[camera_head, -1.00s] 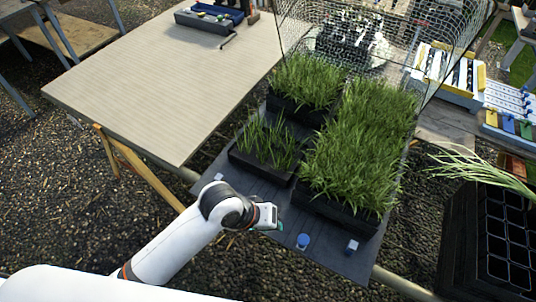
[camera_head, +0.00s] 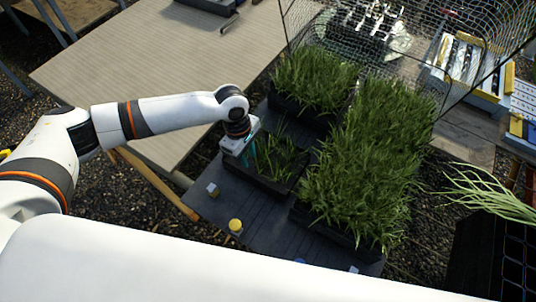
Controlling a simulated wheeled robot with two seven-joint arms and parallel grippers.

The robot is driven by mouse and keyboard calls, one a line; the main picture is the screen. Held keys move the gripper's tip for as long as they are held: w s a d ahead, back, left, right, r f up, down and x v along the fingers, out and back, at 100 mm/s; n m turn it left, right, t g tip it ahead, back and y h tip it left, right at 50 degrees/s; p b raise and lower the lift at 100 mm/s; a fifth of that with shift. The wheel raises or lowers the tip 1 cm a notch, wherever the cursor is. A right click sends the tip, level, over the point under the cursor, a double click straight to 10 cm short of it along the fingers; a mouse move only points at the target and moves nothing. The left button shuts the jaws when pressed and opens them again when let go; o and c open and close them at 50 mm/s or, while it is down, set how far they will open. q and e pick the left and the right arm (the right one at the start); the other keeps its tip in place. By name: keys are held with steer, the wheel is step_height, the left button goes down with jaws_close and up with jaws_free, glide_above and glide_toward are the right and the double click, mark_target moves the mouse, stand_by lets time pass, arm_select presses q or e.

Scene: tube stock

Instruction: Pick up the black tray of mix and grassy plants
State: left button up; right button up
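A small black tray (camera_head: 262,181) with dark mix and sparse grassy plants (camera_head: 279,152) sits on the dark table (camera_head: 205,205). My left gripper (camera_head: 247,150) is at the tray's left end, pointing down, with teal fingertips partly showing by the rim. Its housing hides that end of the tray, so I cannot tell whether the fingers are open or touch the rim. My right gripper is not in view.
Denser grass trays stand close behind (camera_head: 312,80) and to the right (camera_head: 365,170). A yellow-capped item (camera_head: 235,226) and a small white block (camera_head: 213,190) sit in front. A wire mesh (camera_head: 430,45) rises behind. The wooden tabletop (camera_head: 140,70) is mostly bare.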

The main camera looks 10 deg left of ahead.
mark_target(251, 175)
arm_select(q)
steer(key=f, duration=0.3)
steer(key=shift+s+d+f, duration=0.3)
steer(key=shift+f, duration=0.05)
step_height(251, 175, down, 2)
steer(key=shift+f+p, duration=0.2)
steer(key=shift+p, duration=0.35)
step_height(251, 175, down, 2)
steer(key=shift+s+f, duration=0.15)
steer(key=shift+f, duration=0.4)
steer(key=shift+d+f, duration=0.1)
steer(key=c, duration=0.6)
jaws_close()
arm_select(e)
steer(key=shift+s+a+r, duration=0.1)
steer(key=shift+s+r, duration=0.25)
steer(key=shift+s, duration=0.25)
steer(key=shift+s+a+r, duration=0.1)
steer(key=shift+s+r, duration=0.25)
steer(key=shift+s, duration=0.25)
